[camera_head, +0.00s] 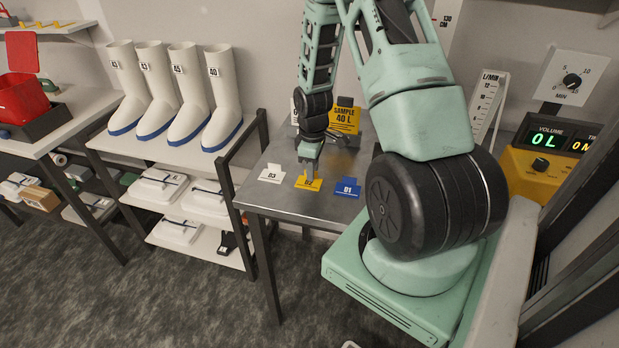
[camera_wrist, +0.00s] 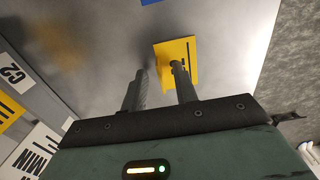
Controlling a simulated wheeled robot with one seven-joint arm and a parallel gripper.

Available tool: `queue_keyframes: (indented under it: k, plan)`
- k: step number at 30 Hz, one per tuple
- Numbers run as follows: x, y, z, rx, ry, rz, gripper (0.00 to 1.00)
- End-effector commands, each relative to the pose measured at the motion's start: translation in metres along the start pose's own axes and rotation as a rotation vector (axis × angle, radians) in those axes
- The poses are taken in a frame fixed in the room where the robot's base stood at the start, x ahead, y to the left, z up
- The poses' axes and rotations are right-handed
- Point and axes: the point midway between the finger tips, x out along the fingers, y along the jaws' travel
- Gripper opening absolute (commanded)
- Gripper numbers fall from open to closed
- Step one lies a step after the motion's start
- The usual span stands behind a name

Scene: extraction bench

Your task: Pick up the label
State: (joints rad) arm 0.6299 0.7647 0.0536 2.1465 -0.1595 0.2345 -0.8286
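Three labels stand in a row on the metal table (camera_head: 260,198): white 03 (camera_head: 271,173), yellow 02 (camera_head: 307,184) and blue 01 (camera_head: 347,188). My gripper (camera_head: 308,172) points down at the yellow label, directly over it. In the wrist view my gripper (camera_wrist: 160,82) has its two fingers apart, with a gap between them. The yellow label (camera_wrist: 178,50) shows beyond the fingertips, and the right finger overlaps it in the picture. I cannot tell whether a finger touches it. A bit of the blue label (camera_wrist: 150,2) shows at the top edge.
A yellow "SAMPLE 40 L" sign (camera_head: 345,118) stands at the back of the table. White boots (camera_head: 222,98) stand on a shelf to the left. A yellow meter (camera_head: 541,168) reading 0L is at the right. The table's front strip is bare.

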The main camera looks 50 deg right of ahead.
Motion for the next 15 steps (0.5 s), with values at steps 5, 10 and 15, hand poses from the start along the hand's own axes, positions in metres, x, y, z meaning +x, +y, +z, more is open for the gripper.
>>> queue_keyframes:
  k: [5,10,15]
  plan:
    - [0.0056,0.0002,-0.0001,0.0,0.0,0.001,0.29]
    - [0.0055,0.0002,-0.0001,0.0,0.0,0.001,0.24]
    - [0.0053,0.0001,0.0,0.0,0.0,0.001,0.0]
